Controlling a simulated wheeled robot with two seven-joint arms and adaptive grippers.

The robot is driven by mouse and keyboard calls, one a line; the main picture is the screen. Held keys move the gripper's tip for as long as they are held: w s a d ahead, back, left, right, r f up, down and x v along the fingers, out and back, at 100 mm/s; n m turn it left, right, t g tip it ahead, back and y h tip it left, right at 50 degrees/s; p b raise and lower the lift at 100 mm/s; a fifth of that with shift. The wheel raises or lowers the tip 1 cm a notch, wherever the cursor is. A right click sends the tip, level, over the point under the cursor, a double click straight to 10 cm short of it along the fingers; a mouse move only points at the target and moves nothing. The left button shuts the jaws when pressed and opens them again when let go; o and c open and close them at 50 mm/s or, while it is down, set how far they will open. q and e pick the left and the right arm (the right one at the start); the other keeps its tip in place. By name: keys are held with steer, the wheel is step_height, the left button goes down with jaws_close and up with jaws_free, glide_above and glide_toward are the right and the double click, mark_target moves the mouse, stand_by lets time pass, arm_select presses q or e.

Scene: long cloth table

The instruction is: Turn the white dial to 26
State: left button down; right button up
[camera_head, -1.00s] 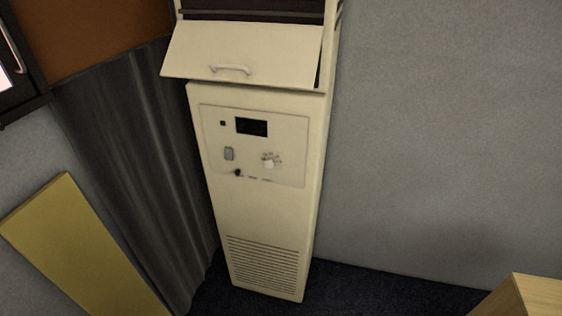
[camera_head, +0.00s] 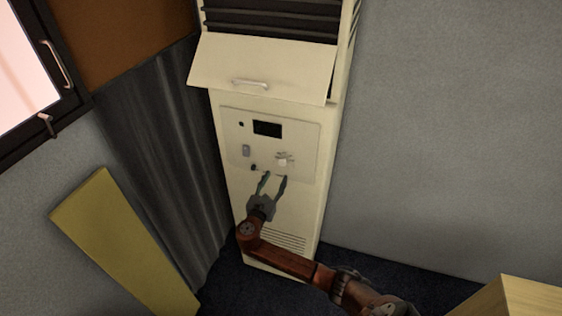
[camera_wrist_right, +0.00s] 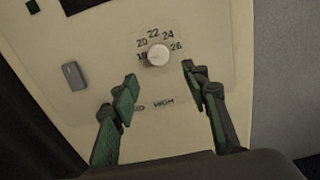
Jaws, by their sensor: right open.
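The white dial (camera_head: 283,161) is on the control panel of a tall cream cabinet unit. In the right wrist view the round dial (camera_wrist_right: 158,55) sits inside an arc of numbers, with 20, 22, 24 and 26 readable and 26 at its right. Which number the dial points to cannot be told. My right gripper (camera_head: 274,178) is open and empty, in front of the panel just below the dial. In the right wrist view its two fingertips (camera_wrist_right: 159,72) are spread, with the dial a little beyond and above the gap, apart from both. My left gripper is not in view.
An open flap (camera_head: 290,78) juts out above. A yellow board (camera_head: 125,245) leans at left, and a wooden box edge (camera_head: 530,298) is at lower right.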

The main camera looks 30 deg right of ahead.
mark_target(282, 163)
steer(key=x, duration=0.3)
steer(key=r+p+x, duration=0.1)
steer(key=x, duration=0.2)
steer(key=shift+w+d+r, duration=0.1)
steer(key=shift+d+r, duration=0.05)
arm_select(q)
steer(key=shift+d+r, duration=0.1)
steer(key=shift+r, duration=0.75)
arm_select(e)
steer(key=shift+w+d, duration=0.45)
steer(key=shift+d, duration=0.05)
steer(key=shift+c, duration=0.4)
steer(key=c, duration=1.1)
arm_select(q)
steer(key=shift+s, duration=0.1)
arm_select(e)
steer(key=shift+o, duration=0.2)
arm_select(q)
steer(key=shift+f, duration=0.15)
